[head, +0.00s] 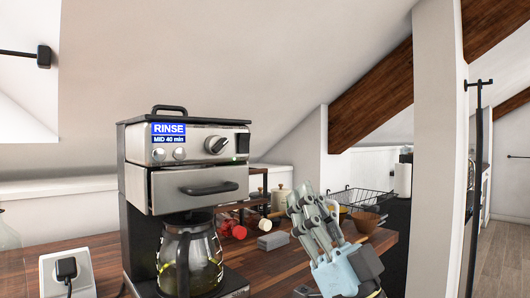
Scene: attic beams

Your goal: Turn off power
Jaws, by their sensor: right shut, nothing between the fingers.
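A steel and black coffee machine (137,180) stands on the wooden counter left of centre. Its front panel has a blue display (168,133) reading "RINSE MID 40 min", small knobs, a larger dark knob (216,145) and a small green light (236,158). A glass pot (190,258) sits in its lower part. A black plug (66,270) sits in a white socket block (49,272) at lower left. My right gripper (312,202) is shut and empty, pointing up, right of the machine and apart from it. My left gripper is out of view.
A white post (436,150) stands at right. Bare wooden counter (110,245) shows left of the machine.

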